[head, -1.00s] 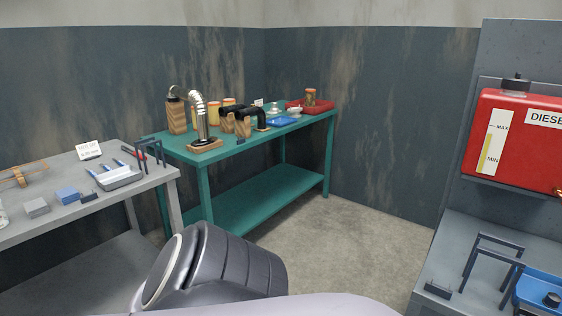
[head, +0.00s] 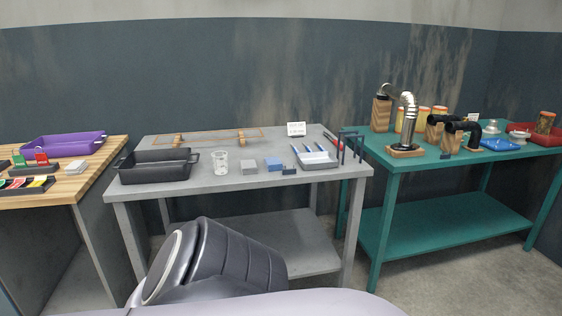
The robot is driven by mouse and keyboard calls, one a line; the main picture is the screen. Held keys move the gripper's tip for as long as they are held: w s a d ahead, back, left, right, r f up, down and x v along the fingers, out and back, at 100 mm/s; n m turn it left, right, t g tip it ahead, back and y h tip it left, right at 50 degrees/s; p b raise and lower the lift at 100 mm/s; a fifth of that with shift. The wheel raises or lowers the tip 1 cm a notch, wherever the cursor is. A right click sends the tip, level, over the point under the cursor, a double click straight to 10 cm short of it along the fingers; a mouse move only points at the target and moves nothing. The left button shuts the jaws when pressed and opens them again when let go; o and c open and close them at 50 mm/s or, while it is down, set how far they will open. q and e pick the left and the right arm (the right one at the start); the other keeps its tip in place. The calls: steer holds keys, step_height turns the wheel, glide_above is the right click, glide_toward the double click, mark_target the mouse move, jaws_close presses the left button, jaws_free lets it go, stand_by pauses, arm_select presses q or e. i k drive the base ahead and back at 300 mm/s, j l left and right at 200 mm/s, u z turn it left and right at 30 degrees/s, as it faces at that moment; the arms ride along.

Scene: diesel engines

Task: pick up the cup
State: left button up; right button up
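A clear cup-like vessel (head: 220,162) stands upright on the grey table (head: 145,187), near its front edge and just right of a black tray. It looks like a see-through beaker or cup, and I cannot make out anything inside it. Neither of my grippers shows in the head view. Nothing touches the clear vessel.
A black tray (head: 155,168), a grey block (head: 249,167), a blue block (head: 273,164) and a tool tray (head: 318,164) share the grey table. A wooden bench (head: 92,180) with a purple bin (head: 62,145) stands left. A green bench (head: 400,165) with pipes stands right.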

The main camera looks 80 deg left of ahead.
mark_target(220, 159)
steer(key=u, duration=3)
steer(key=i+l, duration=0.4)
steer(key=i+l+u, duration=0.1)
steer(key=i+l, duration=0.3)
steer(key=l, duration=0.1)
